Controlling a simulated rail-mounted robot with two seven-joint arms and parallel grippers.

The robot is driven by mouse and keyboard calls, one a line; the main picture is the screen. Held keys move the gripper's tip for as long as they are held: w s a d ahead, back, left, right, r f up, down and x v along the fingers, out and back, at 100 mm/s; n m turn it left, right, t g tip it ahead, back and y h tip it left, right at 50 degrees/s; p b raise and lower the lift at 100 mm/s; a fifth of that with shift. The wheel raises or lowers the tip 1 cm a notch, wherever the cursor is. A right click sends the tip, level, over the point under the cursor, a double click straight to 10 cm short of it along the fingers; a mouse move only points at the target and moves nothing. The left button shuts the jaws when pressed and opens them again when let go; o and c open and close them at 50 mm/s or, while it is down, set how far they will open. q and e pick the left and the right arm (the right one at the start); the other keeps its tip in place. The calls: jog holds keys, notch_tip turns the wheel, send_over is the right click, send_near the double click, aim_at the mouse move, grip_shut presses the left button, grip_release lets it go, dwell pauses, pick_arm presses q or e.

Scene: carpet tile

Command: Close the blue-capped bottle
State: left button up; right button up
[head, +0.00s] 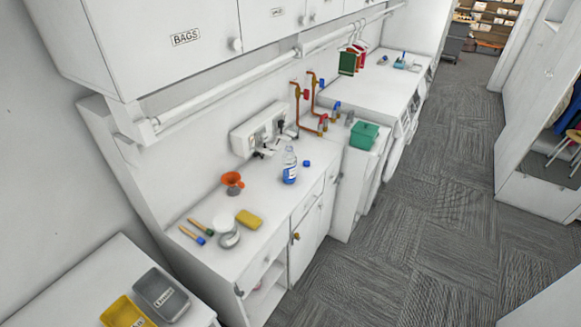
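A clear bottle (289,167) with a blue label stands upright on the white counter, near its right end. No cap shows on its neck. A small blue cap (307,163) lies on the counter just right of the bottle, apart from it. Neither of my grippers is in the head view.
The white counter (262,195) also holds an orange funnel (232,182), a yellow sponge (249,219), a round metal-and-white container (226,232) and two brushes (193,236). Yellow (126,314) and grey bins (161,295) stand at lower left. Copper pipes (298,108) rise behind. The carpet floor (400,240) is clear.

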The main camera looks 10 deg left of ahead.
dwell(0.4)
pick_arm(q)
jog(key=o, duration=0.6)
